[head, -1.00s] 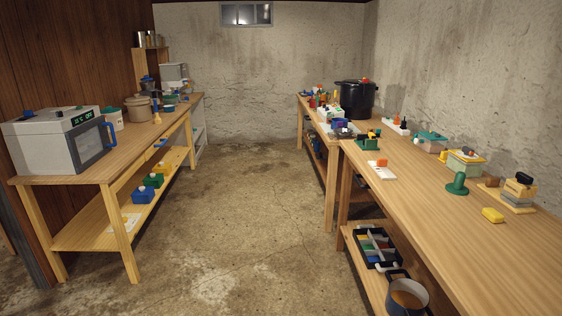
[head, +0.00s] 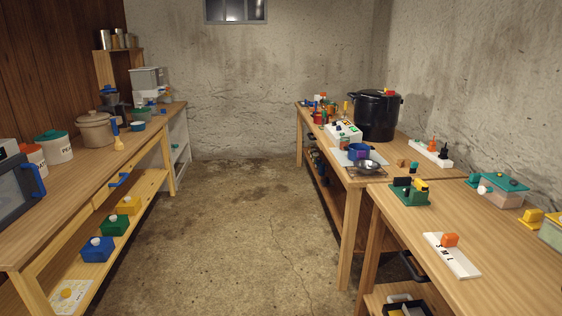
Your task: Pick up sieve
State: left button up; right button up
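A small round metal bowl-shaped thing (head: 368,166), which looks like the sieve, sits near the front edge of the far right table (head: 342,172). It is small in the head view, so I cannot make out a mesh. It is beside a blue cup-like thing (head: 358,152) on a pale mat. Neither of my grippers shows in the head view.
A large black pot (head: 377,115) stands behind it. A nearer right bench (head: 500,240) holds a white board (head: 452,255) and a teal-lidded box (head: 500,190). A left bench (head: 60,195) holds jars and a crock. The concrete floor (head: 235,240) between is clear.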

aim_at(364, 166)
jog(key=i, duration=2.05)
jog(key=i+z, duration=0.35)
jog(key=i+j+z, duration=0.3)
jog(key=i, duration=0.25)
jog(key=i+j+z, duration=0.15)
jog(key=i+z, duration=0.2)
jog(key=i, duration=0.15)
